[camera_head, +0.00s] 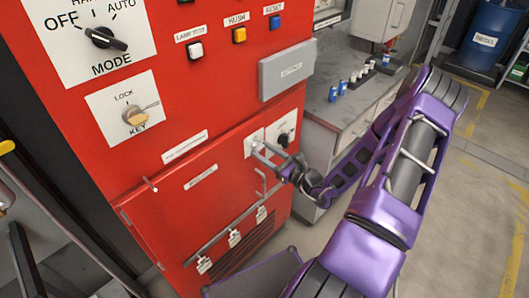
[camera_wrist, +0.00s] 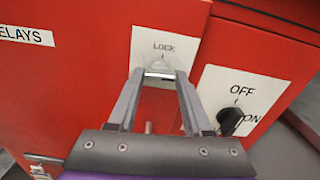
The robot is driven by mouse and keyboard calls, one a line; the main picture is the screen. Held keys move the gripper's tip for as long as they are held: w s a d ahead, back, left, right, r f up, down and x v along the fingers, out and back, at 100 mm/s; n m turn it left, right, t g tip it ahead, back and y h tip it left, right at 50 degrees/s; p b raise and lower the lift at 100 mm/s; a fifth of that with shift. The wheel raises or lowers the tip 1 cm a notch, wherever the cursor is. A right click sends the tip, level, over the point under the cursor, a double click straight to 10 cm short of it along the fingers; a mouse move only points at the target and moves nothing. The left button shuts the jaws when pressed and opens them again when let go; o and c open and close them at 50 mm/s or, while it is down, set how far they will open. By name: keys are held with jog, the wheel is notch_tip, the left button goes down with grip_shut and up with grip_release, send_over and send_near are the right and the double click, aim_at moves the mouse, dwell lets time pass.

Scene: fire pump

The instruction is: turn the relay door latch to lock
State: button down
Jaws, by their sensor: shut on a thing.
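The relay door (camera_head: 170,225) is a red panel low on the red cabinet and looks closed. Its latch (camera_wrist: 161,63) is a small light-coloured part on a white plate (camera_wrist: 152,45) marked LOCK. My gripper (camera_wrist: 160,74) is shut on the latch, its two fingertips meeting at it just below the word LOCK. The fingertips hide much of the latch, so I cannot tell its exact angle. In the head view my gripper (camera_head: 259,150) reaches the same plate (camera_head: 252,141) from the right.
A black OFF/ON switch (camera_wrist: 229,120) sits close to the right of my gripper. A door handle (camera_head: 261,184) stands out below it. Above are a key switch (camera_head: 136,115), a mode knob (camera_head: 104,39) and a grey box (camera_head: 287,71). A counter (camera_head: 335,115) stands behind on the right.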

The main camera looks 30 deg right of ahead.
jog(key=shift+n+b, duration=5.15)
jog(key=shift+n, duration=3.25)
jog(key=shift+c, duration=1.6)
grip_release()
jog(key=shift+s, duration=0.15)
